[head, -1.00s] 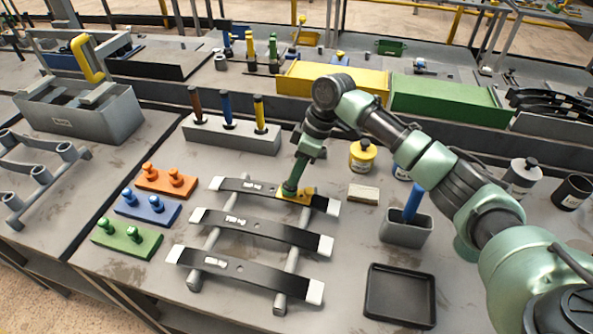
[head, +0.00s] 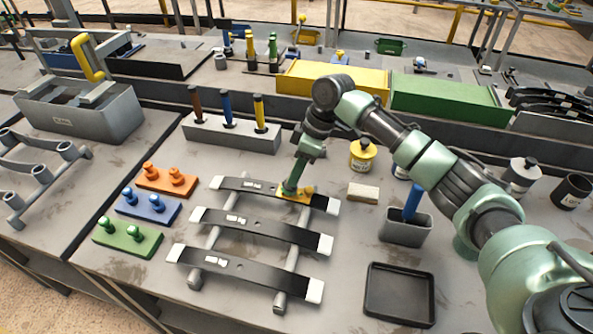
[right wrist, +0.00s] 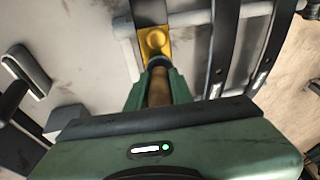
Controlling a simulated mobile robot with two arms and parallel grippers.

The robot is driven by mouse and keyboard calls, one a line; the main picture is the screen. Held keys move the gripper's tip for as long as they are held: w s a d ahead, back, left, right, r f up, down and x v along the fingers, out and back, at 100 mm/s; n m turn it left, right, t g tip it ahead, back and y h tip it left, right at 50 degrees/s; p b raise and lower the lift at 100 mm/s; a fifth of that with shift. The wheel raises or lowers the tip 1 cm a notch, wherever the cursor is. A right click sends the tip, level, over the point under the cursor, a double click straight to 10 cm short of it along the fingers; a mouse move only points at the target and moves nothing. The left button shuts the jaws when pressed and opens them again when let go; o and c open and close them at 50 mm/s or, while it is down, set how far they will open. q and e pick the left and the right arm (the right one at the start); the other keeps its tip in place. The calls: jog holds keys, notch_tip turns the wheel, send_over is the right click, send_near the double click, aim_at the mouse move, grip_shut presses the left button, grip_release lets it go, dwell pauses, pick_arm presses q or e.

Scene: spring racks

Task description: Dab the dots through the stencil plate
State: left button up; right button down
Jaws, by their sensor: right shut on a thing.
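A yellow stencil plate (head: 306,194) lies on the rear dark spring leaf (head: 250,189), towards its right end. My right gripper (head: 290,188) points down right at the plate. In the right wrist view it is shut on a brown, rod-shaped handle (right wrist: 158,88), its dark end close to the yellow plate (right wrist: 153,42). I cannot tell whether the end touches the plate, and the dots under it are hidden. Two more dark leaves, the middle one (head: 275,230) and the front one (head: 250,270), lie on the same grey rack, with pale label marks. My left gripper is not in view.
Orange (head: 165,184), blue (head: 160,211) and green (head: 140,246) pegged blocks stand left of the rack. A grey cup (head: 405,236) with a blue handle, a pale block (head: 363,192), a yellow pot (head: 362,160) and a black tray (head: 428,300) stand right. A handle holder (head: 240,140) is behind.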

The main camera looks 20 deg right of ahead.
jog(key=shift+s+f+p, duration=0.15)
jog(key=shift+f+p, duration=0.05)
jog(key=shift+p, duration=0.15)
dwell(1.3)
notch_tip(320, 180, up, 2)
jog(key=shift+r+p, duration=0.1)
jog(key=shift+p, duration=1.1)
notch_tip(320, 180, up, 5)
jog(key=p, duration=0.5)
jog(key=shift+r, duration=0.1)
